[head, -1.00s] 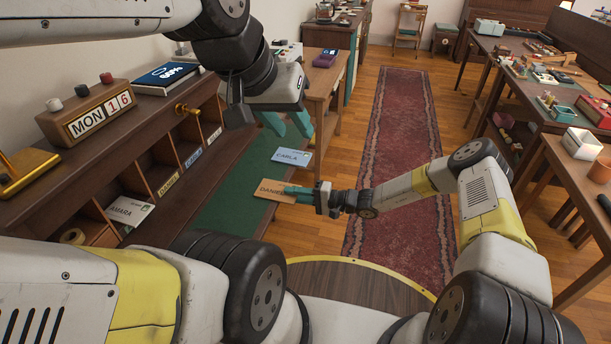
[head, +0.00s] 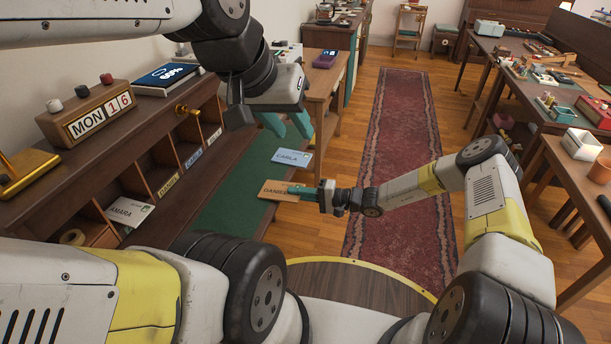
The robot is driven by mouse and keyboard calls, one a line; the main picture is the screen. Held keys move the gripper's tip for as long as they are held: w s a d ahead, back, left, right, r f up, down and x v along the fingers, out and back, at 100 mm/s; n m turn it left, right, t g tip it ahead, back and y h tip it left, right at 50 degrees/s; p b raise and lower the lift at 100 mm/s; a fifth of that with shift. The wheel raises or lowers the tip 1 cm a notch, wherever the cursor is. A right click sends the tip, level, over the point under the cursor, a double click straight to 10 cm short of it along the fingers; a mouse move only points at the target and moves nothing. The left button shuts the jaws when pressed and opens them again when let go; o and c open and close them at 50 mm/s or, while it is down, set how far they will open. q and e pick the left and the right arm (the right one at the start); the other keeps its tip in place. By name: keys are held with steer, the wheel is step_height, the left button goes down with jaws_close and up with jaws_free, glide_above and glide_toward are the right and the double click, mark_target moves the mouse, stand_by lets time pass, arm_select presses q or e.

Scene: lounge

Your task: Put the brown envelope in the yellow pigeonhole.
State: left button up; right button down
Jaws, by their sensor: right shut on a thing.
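The brown envelope (head: 273,191), printed with a name that looks like DANIEL, is held flat by its right end in my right gripper (head: 303,193), which is shut on it. It is over or just past the edge of the green mat; its exact height is unclear. The yellow pigeonhole, with its yellow DANIEL label (head: 168,185), is in the wooden rack at left. Its opening looks empty where visible. My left gripper (head: 288,126) is open and empty, beyond the rack and above the blue CARLA envelope (head: 293,157).
The green mat (head: 226,201) lies in front of the rack (head: 95,184). An AMARA envelope (head: 128,212) sits in a nearer compartment. A blue-labelled CARLA pigeonhole (head: 193,157) adjoins the yellow one. A desk calendar (head: 90,115) stands on the rack top.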

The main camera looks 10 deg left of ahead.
steer(key=shift+d+r, duration=0.45)
steer(key=shift+r, duration=0.25)
steer(key=shift+d+r, duration=0.45)
steer(key=shift+r, duration=0.2)
